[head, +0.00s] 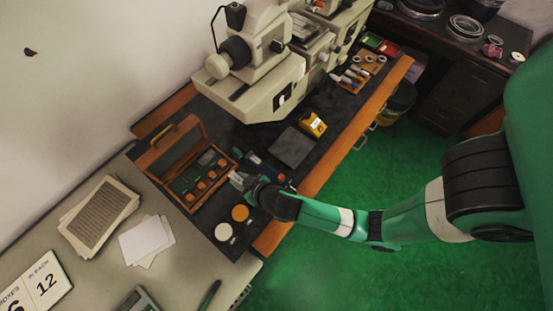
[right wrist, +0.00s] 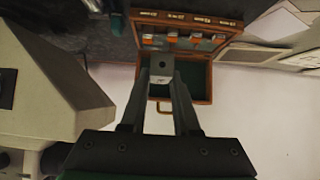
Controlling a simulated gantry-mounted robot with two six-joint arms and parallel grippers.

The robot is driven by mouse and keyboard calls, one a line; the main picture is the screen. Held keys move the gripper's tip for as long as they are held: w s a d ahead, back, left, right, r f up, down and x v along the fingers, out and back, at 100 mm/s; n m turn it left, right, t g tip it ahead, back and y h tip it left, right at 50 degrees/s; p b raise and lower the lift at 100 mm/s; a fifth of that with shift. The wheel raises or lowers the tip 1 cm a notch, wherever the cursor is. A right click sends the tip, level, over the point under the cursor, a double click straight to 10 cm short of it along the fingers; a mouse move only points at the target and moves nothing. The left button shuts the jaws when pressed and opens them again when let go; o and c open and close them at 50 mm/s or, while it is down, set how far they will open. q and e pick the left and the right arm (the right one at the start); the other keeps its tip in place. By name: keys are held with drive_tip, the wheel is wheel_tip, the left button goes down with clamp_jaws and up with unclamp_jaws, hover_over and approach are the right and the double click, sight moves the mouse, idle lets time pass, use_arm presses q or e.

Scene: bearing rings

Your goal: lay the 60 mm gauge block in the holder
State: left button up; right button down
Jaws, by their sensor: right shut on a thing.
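My right gripper (head: 243,183) is over the dark mat at the right side of an open wooden case (head: 188,205). In the right wrist view its fingers (right wrist: 161,72) are shut on a grey metal gauge block (right wrist: 161,60), whose near face has a small dark hole. The case also shows there (right wrist: 198,88), behind the block, with several orange-marked slots. I cannot read the block's size. A dark blue tool (head: 264,170), possibly the holder, lies just beyond the gripper and is partly hidden by it. My left gripper is not in view.
A dark flat plate (head: 292,147) and a yellow box (head: 312,124) lie farther back on the mat. A large beige machine (head: 262,85) stands behind. Papers (head: 147,240) lie at left.

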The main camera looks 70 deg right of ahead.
drive_tip(key=w, duration=0.1)
drive_tip(key=b, duration=0.8)
approach(261, 166)
drive_tip(key=w, duration=0.2)
drive_tip(key=w+d+r, duration=0.1)
drive_tip(key=shift+w, duration=0.2)
use_arm(q)
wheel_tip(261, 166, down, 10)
drive_tip(key=b, duration=0.1)
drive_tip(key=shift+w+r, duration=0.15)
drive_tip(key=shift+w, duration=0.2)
use_arm(e)
drive_tip(key=shift+s+d+f, duration=0.1)
drive_tip(key=shift+f, duration=0.8)
drive_tip(key=shift+s+d+f, duration=0.1)
drive_tip(key=shift+f, duration=0.85)
use_arm(q)
drive_tip(key=shift+b, duration=0.3)
use_arm(e)
drive_tip(key=shift+w+f, duration=0.1)
